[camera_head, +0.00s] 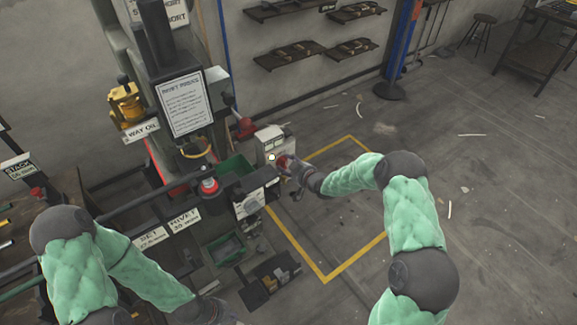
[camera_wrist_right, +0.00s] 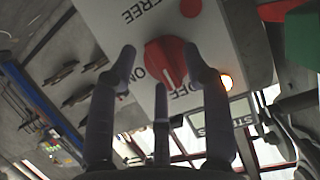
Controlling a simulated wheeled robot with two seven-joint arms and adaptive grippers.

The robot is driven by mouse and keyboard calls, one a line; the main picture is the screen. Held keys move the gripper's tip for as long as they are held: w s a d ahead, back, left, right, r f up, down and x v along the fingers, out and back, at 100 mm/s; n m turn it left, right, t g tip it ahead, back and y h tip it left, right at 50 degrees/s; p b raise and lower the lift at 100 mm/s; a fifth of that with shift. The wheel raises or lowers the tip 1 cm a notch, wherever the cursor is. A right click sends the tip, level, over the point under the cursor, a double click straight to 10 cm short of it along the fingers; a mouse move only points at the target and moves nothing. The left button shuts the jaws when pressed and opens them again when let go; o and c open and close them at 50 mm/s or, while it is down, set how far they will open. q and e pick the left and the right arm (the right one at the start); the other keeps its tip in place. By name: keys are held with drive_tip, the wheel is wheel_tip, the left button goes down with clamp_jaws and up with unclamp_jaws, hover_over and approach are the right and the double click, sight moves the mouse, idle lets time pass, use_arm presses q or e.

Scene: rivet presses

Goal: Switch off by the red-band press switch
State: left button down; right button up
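The switch box (camera_head: 275,143) is pale and stands right of the press (camera_head: 165,45). In the right wrist view its face (camera_wrist_right: 225,40) carries a red rotary knob (camera_wrist_right: 166,62) with a white pointer line, beside ON, OFF and FREE lettering that appears upside down. The pointer faces the OFF/ON side; its exact setting is unclear. An orange lamp (camera_wrist_right: 226,82) glows beside it. My right gripper (camera_wrist_right: 162,58) is open, fingers spread around the knob; contact is unclear. In the head view it (camera_head: 285,165) is at the box. My left gripper (camera_head: 218,312) is low, its fingers unclear.
A horizontal dark bar (camera_head: 150,195) crosses the press front. A yellow floor outline (camera_head: 335,268) lies to the right, with open floor beyond.

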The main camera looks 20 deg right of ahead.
drive_tip(key=shift+s, duration=0.1)
drive_tip(key=v, duration=1.2)
drive_tip(key=shift+a+f, duration=0.1)
drive_tip(key=shift+f, duration=0.05)
drive_tip(key=s+a+f+m+g+p, duration=0.2)
drive_tip(key=s+a+f+g, duration=0.1)
drive_tip(key=s+a+f, duration=0.3)
drive_tip(key=s+a+f+m+g+p, duration=0.1)
drive_tip(key=s+a+f+g, duration=0.1)
drive_tip(key=s, duration=0.6)
drive_tip(key=s+a+f+m+g, duration=0.2)
drive_tip(key=s+a+f+g, duration=0.1)
drive_tip(key=s, duration=0.6)
drive_tip(key=s+a+f+m+g+p, duration=0.1)
drive_tip(key=s+a+f+g, duration=0.2)
drive_tip(key=s, duration=0.5)
wheel_tip(320, 180, down, 3)
drive_tip(key=shift+s+r+m+g+h+p, duration=0.1)
drive_tip(key=shift+s+m+g+h+p, duration=0.25)
drive_tip(key=shift+g, duration=0.25)
